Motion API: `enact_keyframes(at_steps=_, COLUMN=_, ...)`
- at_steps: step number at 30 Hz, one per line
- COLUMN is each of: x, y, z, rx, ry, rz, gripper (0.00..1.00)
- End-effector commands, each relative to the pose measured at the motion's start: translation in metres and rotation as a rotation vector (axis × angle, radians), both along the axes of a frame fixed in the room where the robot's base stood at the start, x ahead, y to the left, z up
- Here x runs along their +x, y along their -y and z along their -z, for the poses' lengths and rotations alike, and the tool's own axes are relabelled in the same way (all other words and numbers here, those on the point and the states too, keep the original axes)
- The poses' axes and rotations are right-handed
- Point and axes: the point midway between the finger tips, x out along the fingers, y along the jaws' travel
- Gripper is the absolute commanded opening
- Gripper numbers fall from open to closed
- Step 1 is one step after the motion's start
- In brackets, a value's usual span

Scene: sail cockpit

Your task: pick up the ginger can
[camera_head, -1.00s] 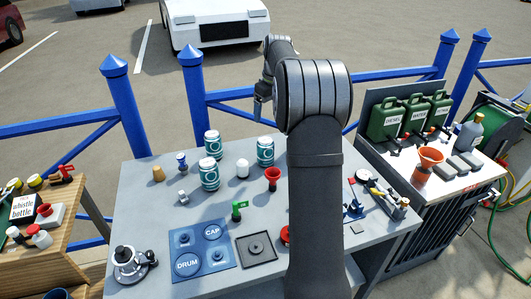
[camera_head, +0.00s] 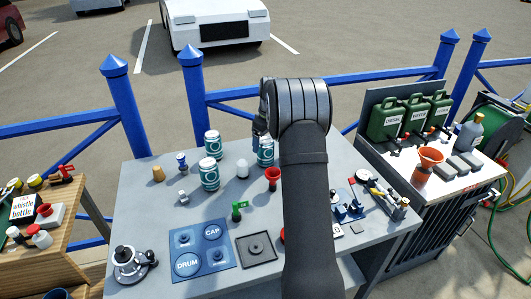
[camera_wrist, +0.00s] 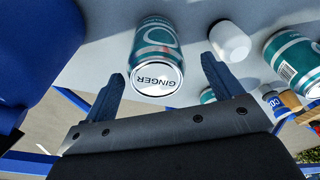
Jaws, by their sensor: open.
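The ginger can (camera_wrist: 158,50), teal and white with GINGER printed on its silver end, shows in the wrist view between my two fingers. My gripper (camera_wrist: 161,68) is open, one finger to each side of the can, with gaps showing. In the head view this appears to be the right-hand can (camera_head: 267,157) at the back of the grey table, partly covered by my gripper (camera_head: 261,132). The exact depth of the fingers along the can is hard to tell.
Two similar cans, a front one (camera_head: 209,175) and a back one (camera_head: 212,142), stand to the left. A white rounded piece (camera_head: 243,171) and a red funnel-like cup (camera_head: 273,174) stand close by. A blue fence (camera_head: 225,103) runs behind the grey table (camera_head: 150,209).

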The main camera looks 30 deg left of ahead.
Motion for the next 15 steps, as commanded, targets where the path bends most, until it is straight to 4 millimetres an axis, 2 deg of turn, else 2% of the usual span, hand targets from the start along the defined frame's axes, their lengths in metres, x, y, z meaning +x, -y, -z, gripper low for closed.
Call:
enact_keyframes(at_steps=10, x=0.004, y=-0.002, z=0.044, rx=-0.001, ry=-0.002, rz=0.000, gripper=0.85)
enact_keyframes(at_steps=15, x=0.004, y=-0.003, z=0.051, rx=0.000, ry=0.000, rz=0.000, gripper=0.85)
